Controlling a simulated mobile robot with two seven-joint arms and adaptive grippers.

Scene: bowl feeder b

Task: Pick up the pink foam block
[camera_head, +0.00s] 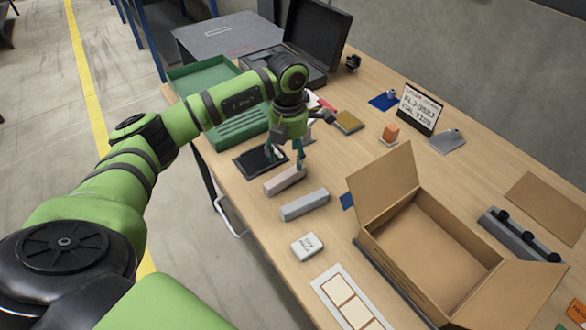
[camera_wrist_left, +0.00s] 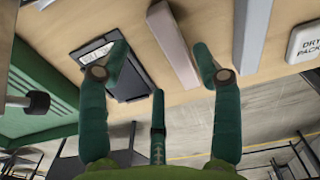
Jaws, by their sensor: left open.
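The pink foam block (camera_head: 284,180) is a long pale pink bar lying on the wooden table, between a black tray and a grey bar. My left gripper (camera_head: 286,160) hangs just above it, with its green fingers spread and nothing held. In the left wrist view, the pink block (camera_wrist_left: 172,42) shows in the gap between the open fingers (camera_wrist_left: 159,60), nearer the right finger. I cannot tell how large the height gap is. My right gripper is in neither view.
The grey bar (camera_head: 304,205) lies close beside the pink block, and the black tray (camera_head: 254,163) is on its other side. A white dry pack (camera_head: 307,246) and an open cardboard box (camera_head: 430,243) stand nearer. A green tray (camera_head: 203,76) is at the table's left edge.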

